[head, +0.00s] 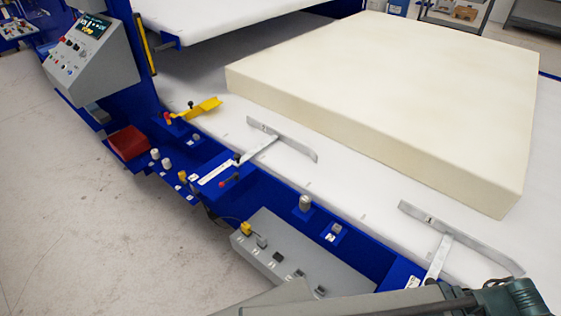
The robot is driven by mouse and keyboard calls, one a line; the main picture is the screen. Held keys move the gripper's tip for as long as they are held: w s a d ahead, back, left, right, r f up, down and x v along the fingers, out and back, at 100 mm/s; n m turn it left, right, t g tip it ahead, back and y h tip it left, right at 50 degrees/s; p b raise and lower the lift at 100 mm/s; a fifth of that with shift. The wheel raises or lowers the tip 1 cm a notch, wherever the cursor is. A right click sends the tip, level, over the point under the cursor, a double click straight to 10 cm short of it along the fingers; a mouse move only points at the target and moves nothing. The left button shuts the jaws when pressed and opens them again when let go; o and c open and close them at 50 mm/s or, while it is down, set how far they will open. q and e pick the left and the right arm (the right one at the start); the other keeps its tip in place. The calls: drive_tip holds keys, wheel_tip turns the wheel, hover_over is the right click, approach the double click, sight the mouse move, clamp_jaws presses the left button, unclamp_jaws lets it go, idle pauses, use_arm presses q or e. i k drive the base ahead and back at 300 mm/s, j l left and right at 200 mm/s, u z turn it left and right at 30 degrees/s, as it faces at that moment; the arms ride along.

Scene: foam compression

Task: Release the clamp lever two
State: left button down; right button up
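Two T-shaped metal clamp bars lie along the front edge of the white bed: a middle one (283,138) and a right one (455,238). The stem of the middle bar reaches a blue bracket with a white strip (217,170). No fingertips of either gripper show.
A large cream foam block (380,100) lies on the white bed (195,95). A yellow bracket (198,108), a red box (128,142), a grey switch box (285,255) and a control panel (92,60) line the blue frame. The floor at left is clear.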

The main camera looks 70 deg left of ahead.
sight(236, 174)
drive_tip(key=j+u, duration=0.1)
drive_tip(key=u, duration=0.4)
drive_tip(key=j+u, duration=0.1)
drive_tip(key=u, duration=0.35)
drive_tip(key=k+j+u, duration=0.1)
drive_tip(key=u, duration=0.4)
drive_tip(key=l+u, duration=0.1)
drive_tip(key=u, duration=0.35)
drive_tip(key=l+u, duration=0.1)
drive_tip(key=u, duration=0.3)
drive_tip(key=l+u, duration=0.1)
drive_tip(key=u, duration=0.35)
drive_tip(key=i+j+z, duration=0.1)
drive_tip(key=i+j, duration=0.3)
drive_tip(key=i, duration=0.1)
